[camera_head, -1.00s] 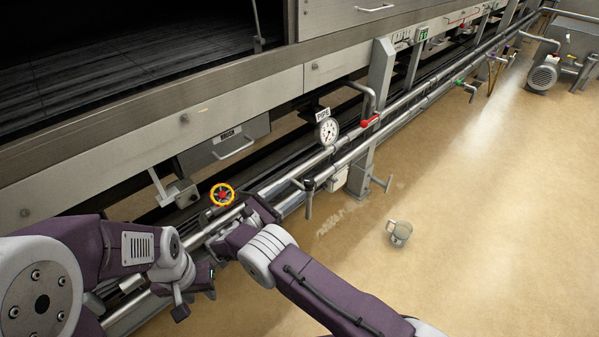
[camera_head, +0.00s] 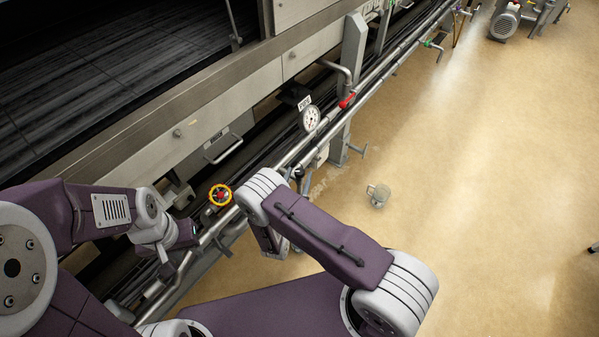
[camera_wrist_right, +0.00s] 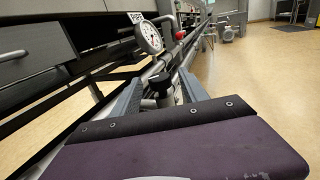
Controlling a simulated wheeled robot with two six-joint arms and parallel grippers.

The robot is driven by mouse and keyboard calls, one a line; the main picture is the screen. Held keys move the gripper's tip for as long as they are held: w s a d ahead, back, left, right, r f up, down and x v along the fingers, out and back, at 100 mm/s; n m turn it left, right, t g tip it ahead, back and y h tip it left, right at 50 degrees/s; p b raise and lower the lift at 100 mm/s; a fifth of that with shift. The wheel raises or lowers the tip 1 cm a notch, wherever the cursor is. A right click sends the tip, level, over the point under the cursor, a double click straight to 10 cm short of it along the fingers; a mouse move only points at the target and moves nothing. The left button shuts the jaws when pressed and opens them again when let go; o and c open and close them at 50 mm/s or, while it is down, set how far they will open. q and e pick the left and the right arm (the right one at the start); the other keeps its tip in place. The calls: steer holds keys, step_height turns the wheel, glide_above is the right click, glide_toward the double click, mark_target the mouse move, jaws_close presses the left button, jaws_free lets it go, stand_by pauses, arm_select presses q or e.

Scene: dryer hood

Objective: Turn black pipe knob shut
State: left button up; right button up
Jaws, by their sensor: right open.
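The black pipe knob (camera_wrist_right: 161,84) shows in the right wrist view as a short dark cylinder on the pipe. It appears between the two fingers of my right gripper (camera_wrist_right: 159,79), which is open; contact cannot be told. In the head view only a bit of the black knob (camera_head: 299,177) shows beside my right arm, which hides the rest. My left gripper (camera_head: 178,250) is low at the left, near the pipes. Whether it is open or shut cannot be made out.
A yellow-rimmed valve wheel with a red centre (camera_head: 220,195) sits between my arms. A gauge (camera_head: 311,118) and a red-handled valve (camera_head: 347,100) lie farther along the pipes. A grey mug (camera_head: 378,195) is on the open floor. The machine's long steel side (camera_head: 200,120) borders the pipes.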

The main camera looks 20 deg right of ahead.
steer(key=shift+x, duration=1.05)
jaws_close()
steer(key=shift+f+m+g+h+b, duration=0.15)
steer(key=shift+m+g+h+b, duration=0.35)
steer(key=shift+m+h+b, duration=0.35)
steer(key=m+g+h+b, duration=0.2)
steer(key=g+b, duration=0.1)
steer(key=m+g+h+b, duration=0.2)
steer(key=h+b, duration=0.1)
steer(key=b, duration=0.1)
steer(key=shift+f+m+g, duration=0.2)
steer(key=shift+m+g, duration=0.05)
steer(key=shift+g, duration=0.15)
steer(key=shift+r+m+g+h+b, duration=0.25)
steer(key=shift+m+g+h+b, duration=0.2)
steer(key=shift+m+g+b, duration=0.4)
steer(key=shift+r, duration=0.1)
